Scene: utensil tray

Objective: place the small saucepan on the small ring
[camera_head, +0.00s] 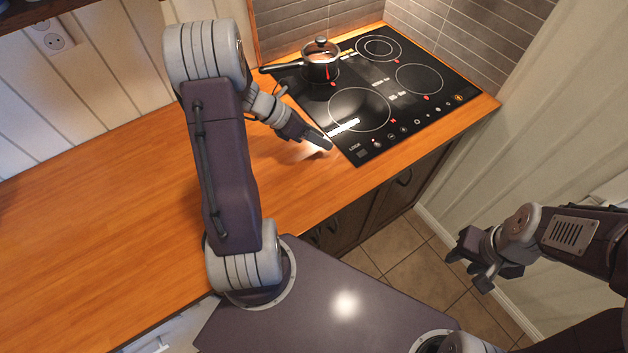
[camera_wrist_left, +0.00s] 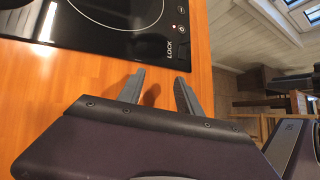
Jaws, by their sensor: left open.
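The small saucepan (camera_head: 321,66), steel with a lid and a dark handle pointing left, stands upright at the hob's back left. It covers most of the marking beneath it. The hob shows a double ring (camera_head: 378,48) at the back right, a ring (camera_head: 419,78) at the right and a larger ring (camera_head: 360,108) in front; I cannot tell surely which is the small ring. My left gripper (camera_head: 327,143) is open and empty by the hob's front left corner, apart from the saucepan; its fingers also show in the left wrist view (camera_wrist_left: 160,78). My right gripper (camera_head: 470,270) looks open, over the floor.
The black glass hob (camera_head: 345,143) is set in a wooden counter (camera_head: 110,190), clear to the left. Tiled walls (camera_head: 470,30) bound the hob at the back and right. Red marks and touch controls show on the glass. Cabinets drop to a tiled floor (camera_head: 420,285).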

